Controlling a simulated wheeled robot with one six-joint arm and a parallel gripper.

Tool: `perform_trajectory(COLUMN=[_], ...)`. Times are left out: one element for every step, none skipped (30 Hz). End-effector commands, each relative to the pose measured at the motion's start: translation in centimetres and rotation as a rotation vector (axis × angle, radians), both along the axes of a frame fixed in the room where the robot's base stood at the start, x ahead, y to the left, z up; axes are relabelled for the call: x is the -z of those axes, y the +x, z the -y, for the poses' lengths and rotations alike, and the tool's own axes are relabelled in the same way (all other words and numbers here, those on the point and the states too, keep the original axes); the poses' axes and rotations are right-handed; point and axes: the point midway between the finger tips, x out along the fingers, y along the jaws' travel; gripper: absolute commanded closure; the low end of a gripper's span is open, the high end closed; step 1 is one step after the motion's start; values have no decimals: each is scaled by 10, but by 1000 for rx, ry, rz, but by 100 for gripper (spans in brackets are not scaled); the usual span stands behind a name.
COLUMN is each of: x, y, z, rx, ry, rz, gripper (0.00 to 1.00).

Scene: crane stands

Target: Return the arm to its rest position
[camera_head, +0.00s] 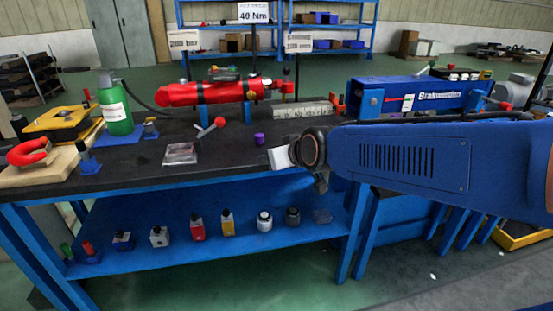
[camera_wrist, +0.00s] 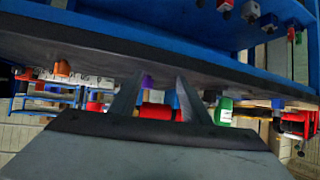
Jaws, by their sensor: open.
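My arm (camera_head: 410,155) comes in from the right in the head view, a blue link in front of the bench's right part. Its wrist end hangs at the bench's front edge, and my gripper is mostly hidden there. In the wrist view, which looks tilted over, the two dark fingers of my gripper (camera_wrist: 157,98) stand apart with nothing held between them. A red thing (camera_wrist: 154,111) shows behind the gap, seemingly beyond the fingers. The workbench (camera_head: 125,165) has a dark top and blue frame; its underside or edge fills the wrist view's upper part.
On the bench stand a red cylinder unit (camera_head: 210,92), a green bottle (camera_head: 114,105), a small purple piece (camera_head: 259,139) and a blue crane unit (camera_head: 420,98). The lower shelf (camera_head: 180,250) holds several small bottles. Green floor (camera_head: 215,290) is open in front.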

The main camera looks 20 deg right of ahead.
Motion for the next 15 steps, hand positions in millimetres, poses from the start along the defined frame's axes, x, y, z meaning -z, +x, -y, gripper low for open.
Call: perform_trajectory(x=[1, 2, 3, 4, 5, 5, 6, 6, 6, 6, 6, 6, 6, 6, 6], y=[-4, -7, -9, -10, -11, -12, -13, -13, -13, -13, -13, -13, -13, -13, -13], z=[1, 2, 2, 2, 2, 3, 3, 3, 3, 3, 3, 3, 3, 3, 3], rx=[1, 1, 0, 0, 0, 1, 1, 1, 1, 1, 1, 1, 1, 1, 1], ry=[0, -1, -2, -1, -2, -1, -2, -2, -2, -2, -2, -2, -2, -2, -2], rz=[-10, -17, -24, -28, -31, -35, -37, -38, -39, -39, -39, -39, -38, -38, -38], gripper=[57, 57, 57, 57, 57, 57, 57, 57, 57, 57, 57, 57, 57, 57, 57])
